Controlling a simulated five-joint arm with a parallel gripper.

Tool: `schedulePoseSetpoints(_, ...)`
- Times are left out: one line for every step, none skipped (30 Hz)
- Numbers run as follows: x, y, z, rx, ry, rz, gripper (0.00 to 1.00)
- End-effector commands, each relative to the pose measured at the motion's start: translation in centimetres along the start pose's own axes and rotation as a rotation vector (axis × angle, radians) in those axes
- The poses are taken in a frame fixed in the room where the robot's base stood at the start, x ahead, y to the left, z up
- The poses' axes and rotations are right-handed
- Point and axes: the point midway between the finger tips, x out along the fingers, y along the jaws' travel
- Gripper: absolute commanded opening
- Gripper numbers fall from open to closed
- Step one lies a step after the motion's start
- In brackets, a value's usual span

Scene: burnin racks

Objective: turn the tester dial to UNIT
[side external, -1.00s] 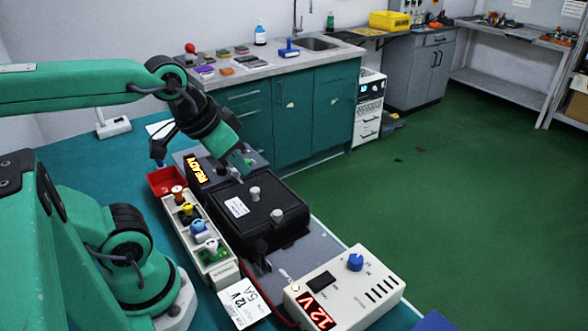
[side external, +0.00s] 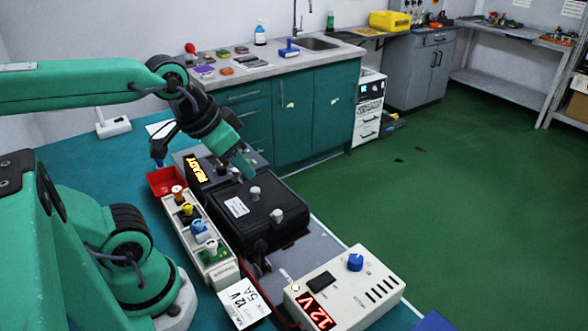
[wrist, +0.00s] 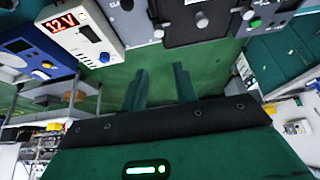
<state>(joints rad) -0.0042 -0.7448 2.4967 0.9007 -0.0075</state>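The tester (side external: 184,162) is a grey box with a lit orange READY display (side external: 198,168) at the back end of the bench row. A small dark knob that may be its dial (side external: 221,169) shows beside the display. Its pointer and the UNIT mark are too small to read. My gripper (side external: 249,173) hangs just right of the tester, by the black case's far edge, and partly hides the tester's top. In the wrist view my gripper (wrist: 160,70) has its two fingers apart with nothing between them. The tester's panel with a green button (wrist: 255,22) shows at upper right there.
The black case (side external: 262,222) with pale knobs stands in front of the tester. A white supply (side external: 345,290) with a blue knob stands in front.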

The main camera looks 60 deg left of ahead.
Motion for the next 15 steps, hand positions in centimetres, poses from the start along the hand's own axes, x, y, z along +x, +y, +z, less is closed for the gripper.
schedulePoseSetpoints(0.1, -0.1, -0.1, -0.014, -0.004, -0.003, 0.39)
schedulePoseSetpoints(0.1, -0.3, -0.2, -0.025, -0.008, -0.006, 0.45)
schedulePoseSetpoints(0.2, -0.5, -0.4, -0.044, -0.014, -0.009, 0.48)
schedulePoseSetpoints(0.2, -0.6, -0.5, -0.063, -0.020, -0.013, 0.48)
schedulePoseSetpoints(0.3, -0.8, -0.7, -0.084, -0.026, -0.017, 0.48)
schedulePoseSetpoints(0.5, -1.2, -0.9, -0.118, -0.036, -0.024, 0.48)
schedulePoseSetpoints(0.5, -1.4, -1.1, -0.146, -0.043, -0.030, 0.48)
schedulePoseSetpoints(0.7, -1.8, -1.4, -0.178, -0.053, -0.036, 0.48)
schedulePoseSetpoints(0.9, -2.3, -1.6, -0.225, -0.065, -0.046, 0.48)
schedulePoseSetpoints(1.0, -2.7, -1.9, -0.262, -0.075, -0.054, 0.48)
schedulePoseSetpoints(1.2, -3.1, -2.2, -0.302, -0.086, -0.062, 0.48)
schedulePoseSetpoints(1.5, -3.7, -2.5, -0.358, -0.099, -0.074, 0.48)
schedulePoseSetpoints(1.7, -4.2, -2.8, -0.401, -0.109, -0.084, 0.48)
schedulePoseSetpoints(1.9, -4.7, -3.0, -0.446, -0.120, -0.094, 0.48)
schedulePoseSetpoints(2.2, -5.4, -3.4, -0.505, -0.134, -0.107, 0.48)
